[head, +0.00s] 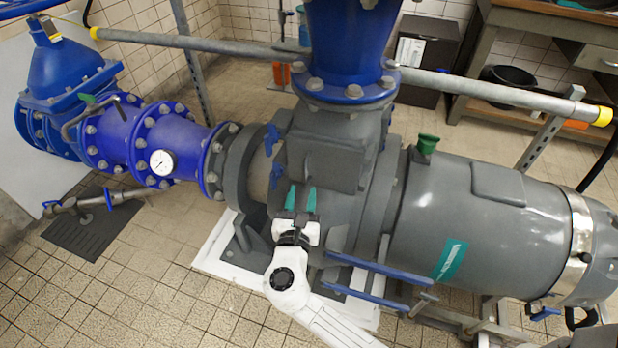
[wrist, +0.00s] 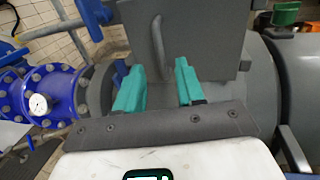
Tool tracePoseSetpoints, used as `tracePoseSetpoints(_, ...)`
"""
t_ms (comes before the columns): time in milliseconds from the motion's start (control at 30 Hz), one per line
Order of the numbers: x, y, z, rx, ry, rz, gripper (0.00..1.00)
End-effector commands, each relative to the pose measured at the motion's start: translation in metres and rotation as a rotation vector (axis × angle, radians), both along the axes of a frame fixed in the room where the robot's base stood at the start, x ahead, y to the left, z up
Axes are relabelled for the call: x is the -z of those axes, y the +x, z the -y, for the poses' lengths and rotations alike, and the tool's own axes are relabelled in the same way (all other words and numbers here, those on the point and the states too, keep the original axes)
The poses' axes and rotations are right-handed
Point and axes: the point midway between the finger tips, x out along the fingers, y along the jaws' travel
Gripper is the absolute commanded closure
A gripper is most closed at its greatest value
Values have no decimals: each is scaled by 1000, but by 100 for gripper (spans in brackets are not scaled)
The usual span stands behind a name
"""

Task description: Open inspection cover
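The inspection cover (head: 325,165) is a flat grey plate on the side of the grey pump housing and looks closed. In the wrist view the cover (wrist: 210,35) fills the upper middle, with a curved grey bar handle (wrist: 158,45) on it. My gripper (head: 301,198) is in front of the housing, at the cover's lower left. In the wrist view its two teal fingers (wrist: 159,88) are apart, with nothing clearly held between them. The handle lies beyond and between the fingertips in that view; I cannot tell the distance. Blue wing-shaped fasteners (head: 272,138) sit left of the cover.
A blue vertical pipe (head: 348,45) rises above the pump. A grey motor (head: 480,215) with a green cap is on the right. A blue pipe with a gauge (head: 162,162) is on the left. Blue bars (head: 375,268) stick out low, right of my gripper. Tiled floor is free at front left.

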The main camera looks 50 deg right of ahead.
Motion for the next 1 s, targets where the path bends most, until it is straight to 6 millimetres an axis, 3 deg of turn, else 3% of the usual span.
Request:
tracePoseSetpoints(300, 0, 27, 44, 3, 2, 3, 62)
tracePoseSetpoints(767, 0, 33, 56, 2, 2, 1, 62)
tracePoseSetpoints(1000, 0, 33, 55, 2, 2, 2, 83)
